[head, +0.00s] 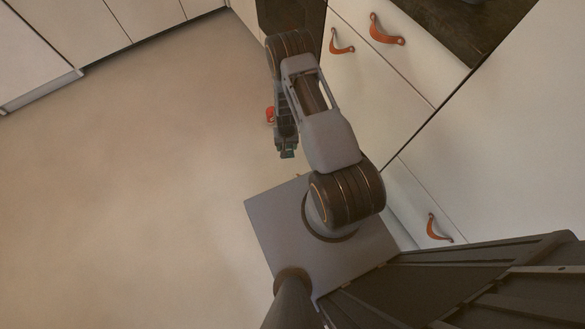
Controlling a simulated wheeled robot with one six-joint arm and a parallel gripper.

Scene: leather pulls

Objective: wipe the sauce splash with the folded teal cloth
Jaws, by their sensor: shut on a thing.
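My gripper (287,152) hangs at the end of my folded arm, over the floor in front of the cabinets. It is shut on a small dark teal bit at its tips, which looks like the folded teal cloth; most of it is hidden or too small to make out. A small red-orange patch (270,115) shows just left of my gripper; I cannot tell whether it is the sauce splash or something else. No other splash is visible.
White cabinet fronts with leather pulls (387,30) stand close on the right, below a dark countertop (455,25). More white cabinets (75,25) line the upper left. The beige floor (130,190) is clear on the left.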

